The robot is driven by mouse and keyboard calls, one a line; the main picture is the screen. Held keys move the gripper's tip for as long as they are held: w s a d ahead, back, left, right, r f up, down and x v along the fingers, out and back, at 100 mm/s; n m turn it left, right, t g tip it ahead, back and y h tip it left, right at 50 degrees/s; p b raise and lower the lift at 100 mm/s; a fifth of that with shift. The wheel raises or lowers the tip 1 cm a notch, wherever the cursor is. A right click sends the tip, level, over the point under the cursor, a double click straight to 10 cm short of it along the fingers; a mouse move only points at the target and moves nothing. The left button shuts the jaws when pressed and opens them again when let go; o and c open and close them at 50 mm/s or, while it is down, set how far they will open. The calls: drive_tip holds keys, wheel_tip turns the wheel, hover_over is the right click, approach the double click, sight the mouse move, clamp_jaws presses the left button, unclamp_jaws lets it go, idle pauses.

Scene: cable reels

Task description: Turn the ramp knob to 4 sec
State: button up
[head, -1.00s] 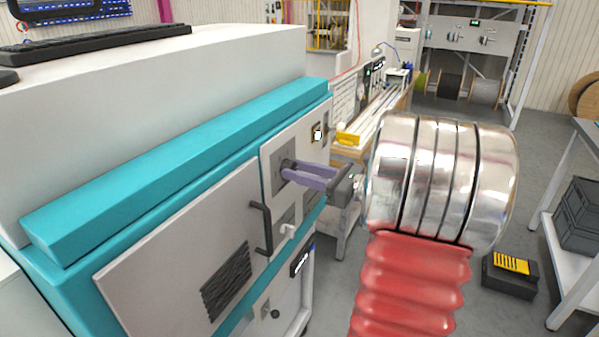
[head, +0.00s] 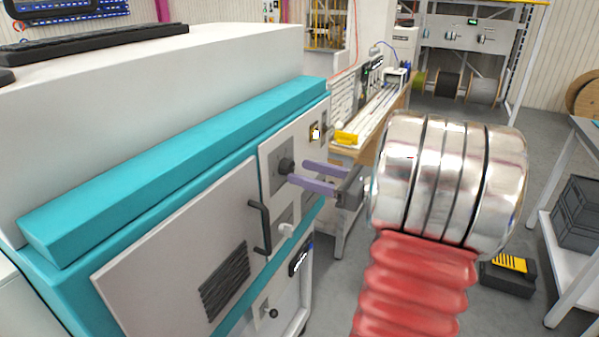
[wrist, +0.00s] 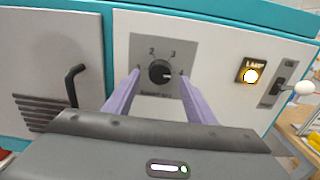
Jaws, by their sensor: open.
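The ramp knob (head: 284,167) is a dark round knob on a grey plate on the cream front panel of the teal machine. In the wrist view the knob (wrist: 159,71) has its pale pointer mark turned to the right, towards the spot past the 3. My gripper (head: 302,173) has two purple fingers, spread open and empty, just in front of the knob. In the wrist view the gripper (wrist: 160,73) has one finger either side of the knob, apart from it.
A black handle (head: 261,228) juts out from the door on the left. A workbench (head: 371,122) stands behind.

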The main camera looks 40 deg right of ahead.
drive_tip(key=v, duration=1.1)
idle(0.5)
